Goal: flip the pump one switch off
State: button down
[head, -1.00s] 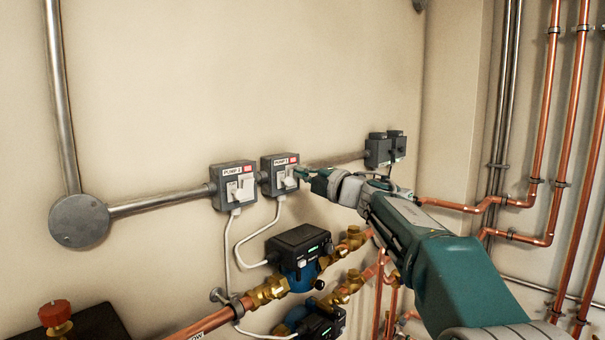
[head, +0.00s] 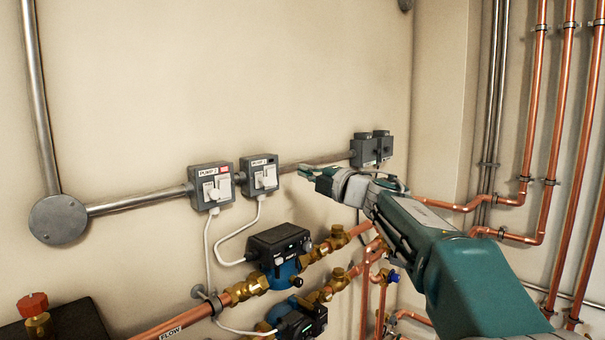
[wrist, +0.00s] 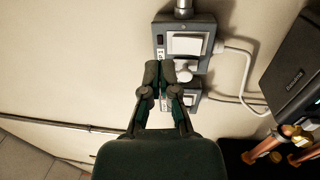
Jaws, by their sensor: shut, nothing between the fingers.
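The pump one switch box (head: 260,174) is the right one of two grey boxes on the wall in the head view. It has a white switch, and its indicator beside the label is dark. In the wrist view the pump one box (wrist: 207,42) is at the top, with a wide white plate and a dark indicator window. My gripper (head: 302,170) is shut and empty, just right of this box and apparently clear of it in the head view. In the wrist view my gripper (wrist: 165,72) overlaps the box's lower edge; the exact distance is unclear.
The pump two box (head: 212,186), with a red indicator, is close on the left. A metal conduit (head: 320,162) runs right to two dark boxes (head: 372,149). Below are a blue pump (head: 282,262), white cables and copper pipes. The wall above is clear.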

jog(key=s+d+r+m+t+h, duration=0.2)
jog(key=s+d+m+t+h, duration=0.3)
jog(key=s+d+m+h, duration=0.35)
jog(key=s+d+f+m+g+h, duration=0.2)
jog(key=s+d+f+m+h, duration=0.45)
jog(key=m, duration=0.35)
jog(key=s+a+f+m+g, duration=0.1)
jog(key=s+f+m+g, duration=0.1)
jog(key=s+f, duration=0.6)
jog(key=s+a+f+m+g, duration=0.1)
jog(key=s+f+m+g, duration=0.2)
jog(key=s+f+g, duration=0.2)
jog(key=s+a+f+m+g+y, duration=0.1)
jog(key=s+a+f+m+g, duration=0.1)
jog(key=s+f, duration=1)
jog(key=shift+s+m+g, duration=0.2)
jog(key=shift+m+g, duration=0.45)
jog(key=shift+g, duration=0.45)
jog(key=shift+r, duration=0.1)
